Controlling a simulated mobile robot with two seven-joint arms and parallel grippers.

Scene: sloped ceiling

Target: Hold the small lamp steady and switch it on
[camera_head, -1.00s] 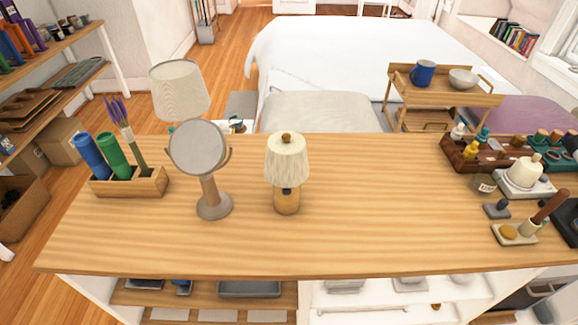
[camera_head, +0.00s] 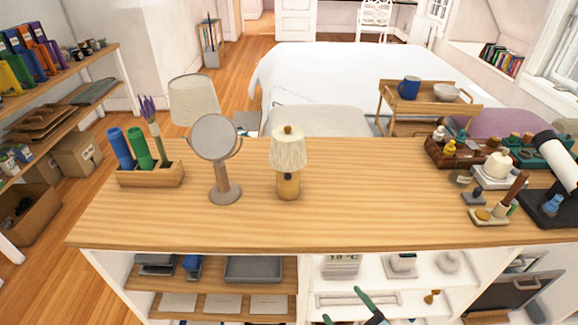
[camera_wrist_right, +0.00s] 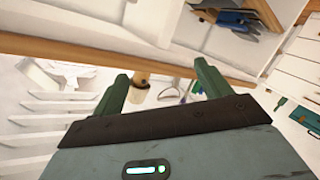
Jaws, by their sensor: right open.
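The small lamp (camera_head: 288,158) stands upright on the wooden counter top, with a pleated cream shade, a brown knob on top and a wooden base. My right gripper (camera_head: 342,304) shows at the bottom of the head view, its green fingers apart, in front of the shelves and below the counter top. It is well clear of the lamp. In the right wrist view the open fingers (camera_wrist_right: 162,75) have nothing held between them; a small tan cylinder shows beyond them, and I cannot tell what it is. My left gripper is not in view.
A round mirror (camera_head: 216,140) stands left of the lamp, with a larger lamp (camera_head: 194,101) behind it. A wooden holder (camera_head: 150,176) with rolls is farther left. Several items, including a dark wooden tray (camera_head: 440,158), crowd the right end. The counter between is clear.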

